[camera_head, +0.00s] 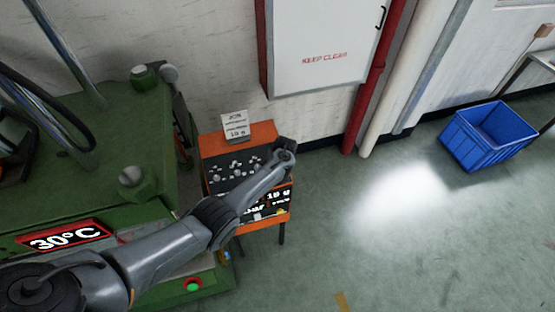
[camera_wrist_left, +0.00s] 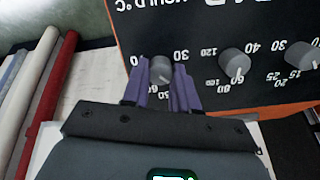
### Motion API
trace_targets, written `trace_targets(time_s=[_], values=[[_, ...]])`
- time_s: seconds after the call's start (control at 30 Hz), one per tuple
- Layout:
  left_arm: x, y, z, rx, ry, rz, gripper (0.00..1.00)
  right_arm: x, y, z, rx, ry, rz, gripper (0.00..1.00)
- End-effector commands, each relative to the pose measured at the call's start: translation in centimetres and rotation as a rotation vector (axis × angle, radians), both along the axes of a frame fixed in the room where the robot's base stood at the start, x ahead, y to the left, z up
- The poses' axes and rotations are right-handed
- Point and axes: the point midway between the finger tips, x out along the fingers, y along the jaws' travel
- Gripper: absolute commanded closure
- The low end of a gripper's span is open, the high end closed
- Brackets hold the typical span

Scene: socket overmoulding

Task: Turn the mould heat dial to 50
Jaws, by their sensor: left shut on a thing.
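The mould heat dial (camera_wrist_left: 161,66) is a small grey round knob on a dark panel, under upside-down lettering that reads MOULD °C, in the left wrist view. My left gripper (camera_wrist_left: 161,78) has its purple fingers on either side of this knob, shut on it. Part of the scale around it is hidden by the fingers; its exact setting is not clear. In the head view my left arm reaches across the orange-framed control stand (camera_head: 262,133), and the gripper itself cannot be made out. My right gripper is not in view.
Other grey knobs (camera_wrist_left: 235,64) sit beside the dial on the same panel. The green machine (camera_head: 110,130) stands close on the left. A card (camera_head: 235,125) stands atop the control stand. A blue crate (camera_head: 488,140) is on the floor at right; the floor between is clear.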

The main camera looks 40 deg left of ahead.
Motion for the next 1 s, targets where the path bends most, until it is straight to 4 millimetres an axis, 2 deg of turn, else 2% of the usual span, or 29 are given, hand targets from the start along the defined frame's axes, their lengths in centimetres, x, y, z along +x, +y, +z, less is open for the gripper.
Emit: trace_targets(time_s=[0.6,1.0], values=[[0.0,0.0,0.0,0.14,0.208,-0.497,1.0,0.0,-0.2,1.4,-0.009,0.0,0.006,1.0],[0.1,-0.1,0.0,0.188,0.281,-0.674,1.0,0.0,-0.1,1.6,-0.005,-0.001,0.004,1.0]])
